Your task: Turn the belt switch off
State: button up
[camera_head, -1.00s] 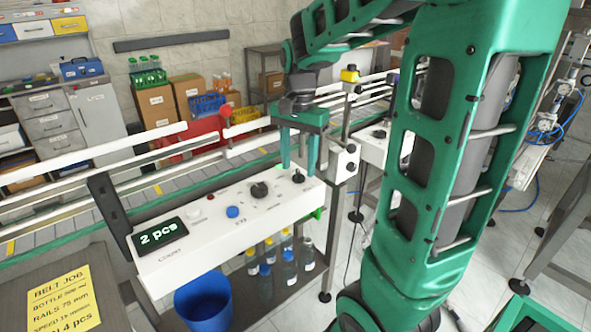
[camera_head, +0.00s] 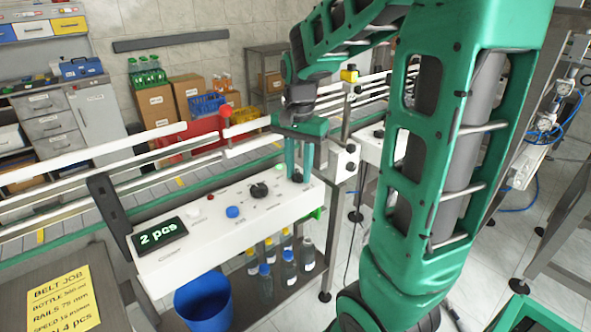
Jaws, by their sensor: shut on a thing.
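The white control box (camera_head: 220,222) stands in front of the conveyor, with a display (camera_head: 159,234) that reads "2 pcs". My gripper (camera_head: 299,178) points down at the right end of the box's top. Its green fingers are shut on a small dark knob there, which seems to be the belt switch; they hide most of it. A larger black knob (camera_head: 259,190) and a blue button (camera_head: 232,211) lie to the left of the gripper. The knob's exact angle cannot be made out.
The belt (camera_head: 140,195) with rails runs behind the box. A yellow job card (camera_head: 62,300) lies at the lower left. A blue bin (camera_head: 203,301) and several bottles (camera_head: 289,265) stand below the box. My arm fills the right.

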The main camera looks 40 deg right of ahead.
aim_at(298, 172)
jog(key=shift+n, duration=0.3)
jog(key=n, duration=0.5)
jog(key=shift+w+n, duration=0.1)
jog(key=shift+n, duration=0.3)
jog(key=n, duration=0.5)
jog(key=shift+r, duration=0.1)
jog(key=shift+n, duration=0.3)
jog(key=o, duration=1.1)
jog(key=shift+c, duration=0.2)
notch_tip(298, 172, up, 11)
jog(key=shift+f, duration=0.2)
